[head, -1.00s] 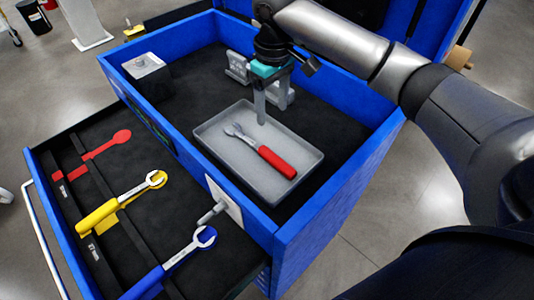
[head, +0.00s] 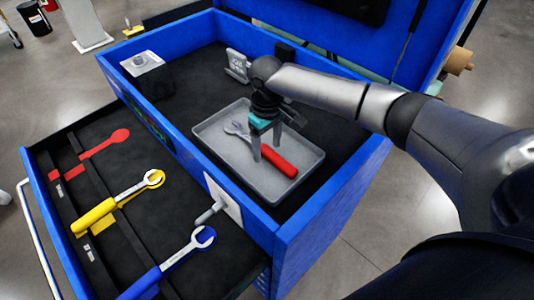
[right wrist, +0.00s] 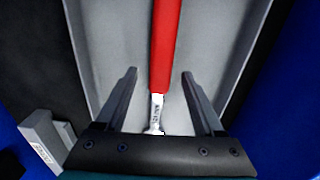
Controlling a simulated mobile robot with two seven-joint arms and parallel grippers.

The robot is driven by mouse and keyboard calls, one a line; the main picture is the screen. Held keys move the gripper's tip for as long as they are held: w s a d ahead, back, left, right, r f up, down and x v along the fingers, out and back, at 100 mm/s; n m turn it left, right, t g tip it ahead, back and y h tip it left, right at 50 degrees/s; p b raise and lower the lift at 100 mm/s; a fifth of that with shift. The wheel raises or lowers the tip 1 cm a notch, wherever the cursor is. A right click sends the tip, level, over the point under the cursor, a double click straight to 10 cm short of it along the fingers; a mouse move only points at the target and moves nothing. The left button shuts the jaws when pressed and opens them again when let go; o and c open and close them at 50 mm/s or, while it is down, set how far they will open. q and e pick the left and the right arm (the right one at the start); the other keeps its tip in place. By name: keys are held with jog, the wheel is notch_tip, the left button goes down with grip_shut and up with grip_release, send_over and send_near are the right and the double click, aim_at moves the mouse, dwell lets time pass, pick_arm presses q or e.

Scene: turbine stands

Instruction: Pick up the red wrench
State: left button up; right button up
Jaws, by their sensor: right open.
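The red wrench (head: 277,161) lies in the grey tray (head: 216,153) inside the blue toolbox. Its grey open jaw points to the upper left and its red handle to the lower right in the head view. My right gripper (head: 268,157) is over the tray, with its fingers straddling the wrench near where the handle meets the metal shaft. In the right wrist view the gripper (right wrist: 158,88) is open, with a finger on either side of the wrench (right wrist: 164,45) and gaps to both. My left gripper is not in view.
The blue toolbox wall (head: 330,200) rises close to the tray. The open drawer (head: 150,235) at left holds a yellow wrench (head: 95,215), a blue wrench (head: 145,283) and a red wrench-shaped marking (head: 105,143). A grey block (head: 237,64) stands behind the tray.

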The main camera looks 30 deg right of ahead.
jog(key=shift+f, duration=0.1)
jog(key=shift+c, duration=0.2)
grip_shut()
dwell(1.2)
